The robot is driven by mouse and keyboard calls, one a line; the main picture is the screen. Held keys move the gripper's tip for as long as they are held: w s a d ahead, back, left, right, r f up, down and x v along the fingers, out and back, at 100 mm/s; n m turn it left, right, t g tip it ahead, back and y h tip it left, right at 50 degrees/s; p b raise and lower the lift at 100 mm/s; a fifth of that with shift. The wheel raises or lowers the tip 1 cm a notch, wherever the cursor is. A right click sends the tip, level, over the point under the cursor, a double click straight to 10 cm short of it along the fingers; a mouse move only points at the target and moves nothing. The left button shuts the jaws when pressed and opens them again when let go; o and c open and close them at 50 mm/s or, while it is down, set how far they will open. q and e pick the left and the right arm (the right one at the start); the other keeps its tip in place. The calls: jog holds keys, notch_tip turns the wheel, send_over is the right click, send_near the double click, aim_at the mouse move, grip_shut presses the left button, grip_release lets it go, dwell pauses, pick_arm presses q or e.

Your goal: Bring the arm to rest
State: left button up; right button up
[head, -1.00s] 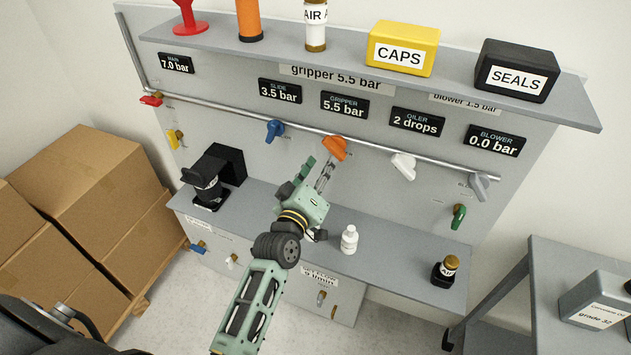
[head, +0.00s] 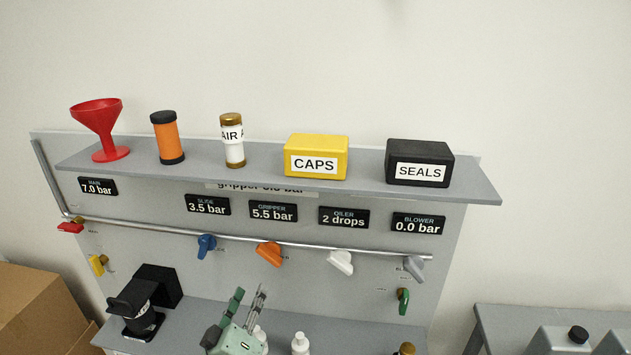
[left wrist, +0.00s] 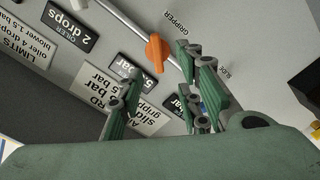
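My left gripper (head: 248,298) shows in the head view at the lower middle, in front of the panel and below the orange valve handle (head: 268,254). Its fingers are apart with nothing between them. In the left wrist view the left gripper (left wrist: 160,95) is also open, and the orange handle (left wrist: 157,52) lies beyond the fingers, apart from them. The rest of the left arm is cut off by the bottom edge of the head view. My right gripper is in neither view.
A shelf (head: 365,186) above holds a red funnel (head: 101,130), an orange cylinder (head: 167,138), an AIR bottle (head: 232,142), a yellow CAPS box (head: 316,157) and a black SEALS box (head: 419,162). White bottles (head: 300,344) stand near the gripper. A black device (head: 140,305) stands left.

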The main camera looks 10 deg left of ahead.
pick_arm(q)
jog(key=s+d+f+m+g+b, duration=0.1)
jog(key=s+f+m+g, duration=0.3)
jog(key=f, duration=0.8)
jog(key=s+d+f+g, duration=0.15)
jog(key=s+f, duration=0.45)
jog(key=f, duration=0.7)
jog(key=s+f+m+g+b, duration=0.1)
jog(key=s+f+m+g, duration=0.3)
jog(key=f, duration=0.8)
jog(key=s+a+f+m+g, duration=0.1)
jog(key=s+a+f+g, duration=0.1)
jog(key=s+f, duration=0.4)
jog(key=s+a+f+m+g, duration=0.1)
jog(key=s+f, duration=0.6)
jog(key=s, duration=1)
jog(key=s+a+f+m+g, duration=0.1)
jog(key=s+a+f+g, duration=0.2)
jog(key=s+f, duration=0.4)
jog(key=s+g, duration=0.1)
jog(key=s, duration=0.4)
jog(key=shift+y+b, duration=0.3)
jog(key=shift+b, duration=0.1)
jog(key=shift+w, duration=0.1)
